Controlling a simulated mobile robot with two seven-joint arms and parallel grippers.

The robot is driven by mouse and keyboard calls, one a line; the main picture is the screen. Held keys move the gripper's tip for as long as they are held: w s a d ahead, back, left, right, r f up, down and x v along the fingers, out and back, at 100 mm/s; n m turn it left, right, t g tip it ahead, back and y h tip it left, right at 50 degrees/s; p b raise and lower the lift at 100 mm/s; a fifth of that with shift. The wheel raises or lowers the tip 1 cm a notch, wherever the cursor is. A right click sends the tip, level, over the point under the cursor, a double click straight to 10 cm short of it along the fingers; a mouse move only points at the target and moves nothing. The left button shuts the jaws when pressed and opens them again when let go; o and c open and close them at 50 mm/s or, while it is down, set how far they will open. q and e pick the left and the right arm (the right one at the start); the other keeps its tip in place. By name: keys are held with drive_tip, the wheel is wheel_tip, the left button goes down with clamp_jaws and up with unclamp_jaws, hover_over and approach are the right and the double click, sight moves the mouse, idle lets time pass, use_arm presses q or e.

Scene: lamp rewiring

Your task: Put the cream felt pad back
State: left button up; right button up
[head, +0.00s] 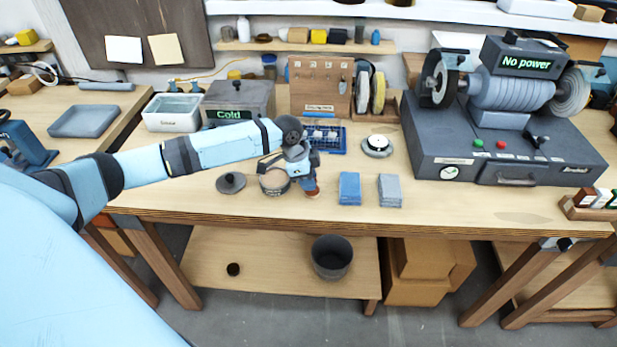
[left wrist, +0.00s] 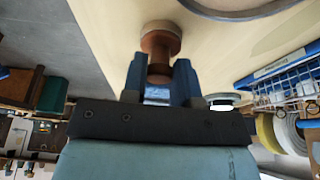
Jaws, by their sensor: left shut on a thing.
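My left gripper (head: 308,180) is low over the front of the bench. It is shut on a brown, round-ended knob-like piece (left wrist: 160,42), which also shows below the fingers in the head view (head: 312,193). I cannot tell whether this piece carries the cream felt pad. A round tin (head: 274,183) stands just left of the gripper, partly covered by it. A grey dish (head: 369,151) with a pale round centre lies to the right; I cannot tell if that centre is felt. My right gripper is not in view.
A dark knobbed lid (head: 231,184) lies left of the tin. Blue cloths (head: 349,188) and grey cloths (head: 390,190) lie to the right. A blue wire rack (head: 325,138) stands behind the gripper. The grinder (head: 510,95) fills the back right; bench space before it is clear.

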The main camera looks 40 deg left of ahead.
use_arm(q)
drive_tip(key=o, duration=0.9)
drive_tip(key=shift+c, duration=0.2)
drive_tip(key=v, duration=1.2)
drive_tip(key=shift+b, duration=0.3)
drive_tip(key=shift+r, duration=0.15)
drive_tip(key=shift+n+t+h, duration=0.4)
drive_tip(key=shift+t+h, duration=0.3)
drive_tip(key=shift+t, duration=0.2)
drive_tip(key=d+f, duration=0.3)
drive_tip(key=s+d+f+p, duration=0.1)
drive_tip(key=d+f, duration=0.2)
drive_tip(key=s+d+f, duration=0.1)
drive_tip(key=d+f, duration=0.2)
drive_tip(key=shift+s+d+f+p, duration=0.15)
drive_tip(key=shift+s+d+p, duration=0.1)
drive_tip(key=shift+p, duration=0.15)
drive_tip(key=s+d+f+n+t+h+p, duration=0.1)
drive_tip(key=s+d+f+n+t+p, duration=0.1)
drive_tip(key=s+d+f, duration=0.4)
drive_tip(key=s+d+f+n+t+y+p, duration=0.1)
drive_tip(key=s+d+n+t, duration=0.1)
drive_tip(key=s, duration=0.6)
drive_tip(key=s+d+f+n+t+y+p, duration=0.1)
drive_tip(key=s+d+f+n+t, duration=0.1)
drive_tip(key=s, duration=0.6)
drive_tip(key=shift+d+n+t, duration=0.6)
drive_tip(key=shift+d+n, duration=0.05)
drive_tip(key=shift+n, duration=0.25)
